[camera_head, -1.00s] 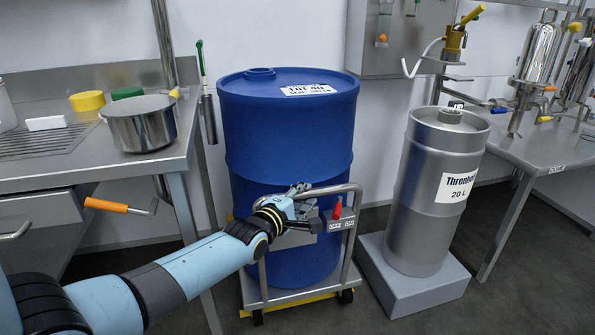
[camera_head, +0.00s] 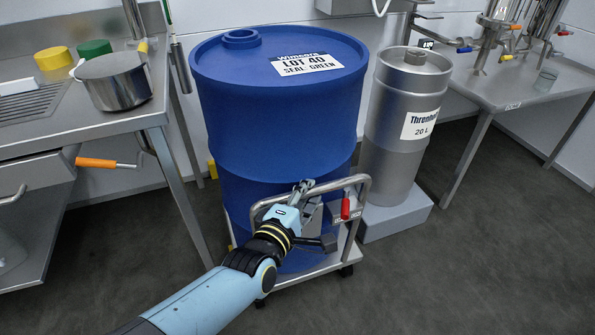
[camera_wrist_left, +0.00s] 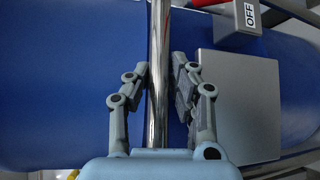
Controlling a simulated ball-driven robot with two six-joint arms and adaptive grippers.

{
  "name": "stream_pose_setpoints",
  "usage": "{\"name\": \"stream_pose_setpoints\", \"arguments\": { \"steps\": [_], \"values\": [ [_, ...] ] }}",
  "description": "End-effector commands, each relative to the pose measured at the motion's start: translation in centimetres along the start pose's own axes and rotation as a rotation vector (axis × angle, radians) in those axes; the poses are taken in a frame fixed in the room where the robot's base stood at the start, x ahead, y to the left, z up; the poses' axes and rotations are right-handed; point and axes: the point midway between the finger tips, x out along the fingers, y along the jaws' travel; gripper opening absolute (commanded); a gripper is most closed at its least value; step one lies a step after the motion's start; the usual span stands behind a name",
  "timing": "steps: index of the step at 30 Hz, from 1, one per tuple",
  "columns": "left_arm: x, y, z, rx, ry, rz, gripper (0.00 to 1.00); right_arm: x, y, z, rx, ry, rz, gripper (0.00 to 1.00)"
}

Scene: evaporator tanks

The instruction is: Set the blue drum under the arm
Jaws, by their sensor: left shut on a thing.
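The blue drum (camera_head: 275,125) stands upright on a low wheeled trolley (camera_head: 318,262) in the middle of the head view. Its lid label reads "LOT 40 SEAL GREEN". My left gripper (camera_head: 303,192) is shut on the trolley's metal handle rail (camera_head: 338,186) at the drum's near side. In the left wrist view the rail (camera_wrist_left: 159,70) runs between the two fingers (camera_wrist_left: 160,85), with the drum (camera_wrist_left: 60,80) behind. A red lever (camera_head: 345,208) sits on the handle's right. The arm over the drum's place is not clearly seen. My right gripper is out of view.
A steel keg (camera_head: 404,125) marked 20 L stands on a grey plinth (camera_head: 392,217), close behind the drum's right. A left bench (camera_head: 90,118) holds a steel pot (camera_head: 114,82); an orange-handled crank (camera_head: 97,163) sticks out from it. The floor at front right is clear.

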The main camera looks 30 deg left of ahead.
Motion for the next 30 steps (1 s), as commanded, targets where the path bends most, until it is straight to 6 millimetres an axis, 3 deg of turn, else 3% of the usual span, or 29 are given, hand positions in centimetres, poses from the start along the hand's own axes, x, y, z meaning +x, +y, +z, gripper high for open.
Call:
{"name": "stream_pose_setpoints", "arguments": {
  "steps": [18,19,21,30],
  "values": [
    [-1.4,-0.4,1.3,0.0,0.001,0.0,0.0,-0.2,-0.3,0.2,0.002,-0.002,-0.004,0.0],
    [-1.4,-0.4,1.3,0.0,0.001,0.0,0.23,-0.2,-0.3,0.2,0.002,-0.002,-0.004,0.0],
    [-1.4,-0.4,1.3,0.0,0.001,0.0,0.3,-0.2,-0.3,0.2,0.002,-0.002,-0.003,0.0],
    [-1.2,-0.1,1.2,0.002,0.001,0.006,0.3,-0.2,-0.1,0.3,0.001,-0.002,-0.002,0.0]
  ]
}}
